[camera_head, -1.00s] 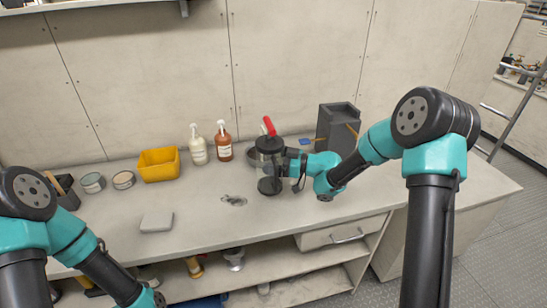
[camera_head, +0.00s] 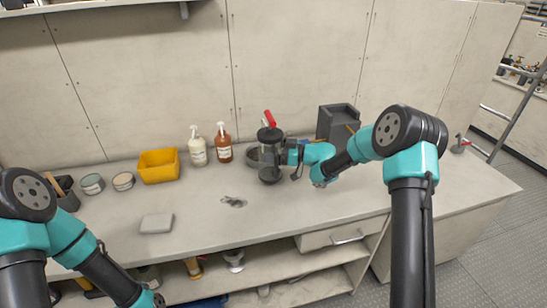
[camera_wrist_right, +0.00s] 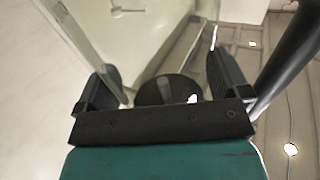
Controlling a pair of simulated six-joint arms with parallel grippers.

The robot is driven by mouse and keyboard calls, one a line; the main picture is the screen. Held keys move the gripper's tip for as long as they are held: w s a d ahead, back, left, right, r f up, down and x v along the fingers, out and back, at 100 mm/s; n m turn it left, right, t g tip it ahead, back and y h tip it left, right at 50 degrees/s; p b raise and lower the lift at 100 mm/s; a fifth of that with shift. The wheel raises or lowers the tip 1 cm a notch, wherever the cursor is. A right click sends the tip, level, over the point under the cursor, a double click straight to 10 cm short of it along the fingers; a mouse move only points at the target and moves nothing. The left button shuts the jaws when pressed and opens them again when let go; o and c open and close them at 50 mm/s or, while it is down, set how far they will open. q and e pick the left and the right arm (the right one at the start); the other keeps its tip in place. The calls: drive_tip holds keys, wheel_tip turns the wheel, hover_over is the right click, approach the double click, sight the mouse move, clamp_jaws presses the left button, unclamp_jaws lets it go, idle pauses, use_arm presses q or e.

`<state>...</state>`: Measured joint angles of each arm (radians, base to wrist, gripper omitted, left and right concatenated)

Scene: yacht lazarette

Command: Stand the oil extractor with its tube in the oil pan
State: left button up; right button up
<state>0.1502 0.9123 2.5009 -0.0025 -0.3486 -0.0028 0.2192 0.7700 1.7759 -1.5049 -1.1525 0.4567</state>
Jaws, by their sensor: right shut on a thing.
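The oil extractor (camera_head: 268,160) is a clear cylinder with a black lid, a black base and a red handle. It is upright. My right gripper (camera_head: 284,154) is shut on its body from the right; in the right wrist view the two dark fingers (camera_wrist_right: 165,85) stand either side of a see-through part. The dark round oil pan (camera_head: 252,154) sits on the bench just behind and left of the extractor, partly hidden by it. I cannot tell whether the extractor's base touches the bench, or where its tube ends. My left gripper is out of view; only its arm shows.
A yellow bin (camera_head: 159,166), two pump bottles (camera_head: 224,146) and round tins (camera_head: 123,181) stand along the back left. A dark grey holder (camera_head: 337,122) stands behind my right arm. A grey block (camera_head: 157,223) lies at the front left. The bench's front middle is mostly clear.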

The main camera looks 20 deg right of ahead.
drive_tip(key=shift+f, duration=1.55)
drive_tip(key=o, duration=1.1)
drive_tip(key=v, duration=1.2)
